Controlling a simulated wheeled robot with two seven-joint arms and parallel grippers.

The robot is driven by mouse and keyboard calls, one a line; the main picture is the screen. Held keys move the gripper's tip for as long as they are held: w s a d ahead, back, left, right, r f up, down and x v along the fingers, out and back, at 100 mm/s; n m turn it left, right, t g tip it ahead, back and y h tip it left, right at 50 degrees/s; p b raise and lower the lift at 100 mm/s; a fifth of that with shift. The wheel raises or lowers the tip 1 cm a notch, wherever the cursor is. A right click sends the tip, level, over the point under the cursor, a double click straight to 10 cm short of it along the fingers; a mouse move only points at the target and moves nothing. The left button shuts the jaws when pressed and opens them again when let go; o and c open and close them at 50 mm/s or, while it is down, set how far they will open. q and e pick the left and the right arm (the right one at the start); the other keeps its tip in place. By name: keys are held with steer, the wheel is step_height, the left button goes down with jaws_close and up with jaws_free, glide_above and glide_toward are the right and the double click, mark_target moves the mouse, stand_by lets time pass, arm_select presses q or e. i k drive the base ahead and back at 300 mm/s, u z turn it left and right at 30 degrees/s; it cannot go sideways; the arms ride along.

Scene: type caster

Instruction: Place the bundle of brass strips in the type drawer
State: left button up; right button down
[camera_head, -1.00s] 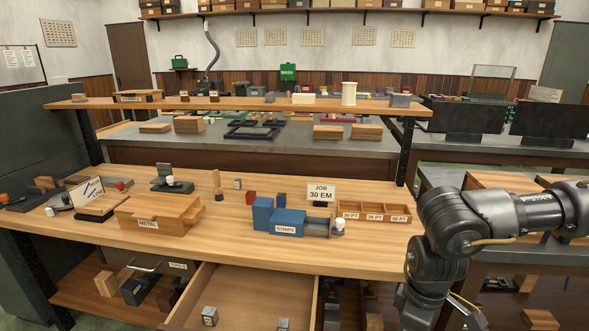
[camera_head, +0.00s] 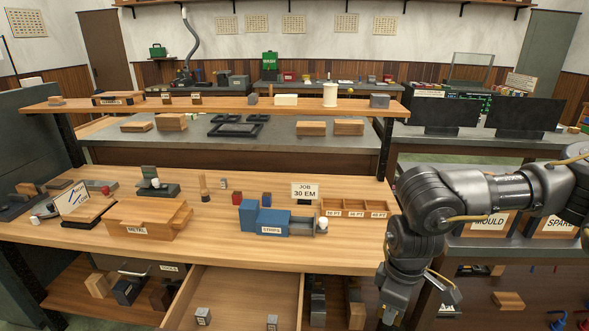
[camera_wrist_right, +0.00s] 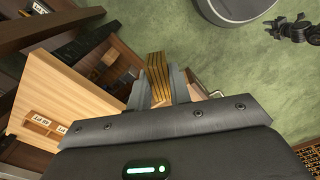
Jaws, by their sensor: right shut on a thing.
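In the right wrist view, my right gripper (camera_wrist_right: 161,92) is shut on the bundle of brass strips (camera_wrist_right: 158,72), a short yellow-brown stack with dark lines between the strips. The bundle sticks out past the fingertips, above the green floor. In the head view my right arm (camera_head: 408,260) hangs down at the right of the bench; its fingertips and the bundle cannot be made out there. The type drawer (camera_head: 247,293) is pulled open below the bench top, left of this arm. My left gripper is in neither view.
Two small labelled metal blocks (camera_head: 203,316) (camera_head: 272,322) lie in the drawer. On the bench (camera_head: 150,243) stand a blue STRIPS holder (camera_head: 270,221), a wooden METAL box (camera_head: 140,221), a JOB 30 EM sign (camera_head: 305,191) and a sectioned tray (camera_head: 352,208). A lower shelf holds several blocks.

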mark_target(242, 308)
steer(key=u, duration=0.55)
steer(key=k, duration=0.65)
steer(key=u, duration=1.15)
steer(key=i, duration=1.5)
steer(key=z, duration=0.9)
steer(key=i, duration=0.5)
steer(key=z, duration=0.45)
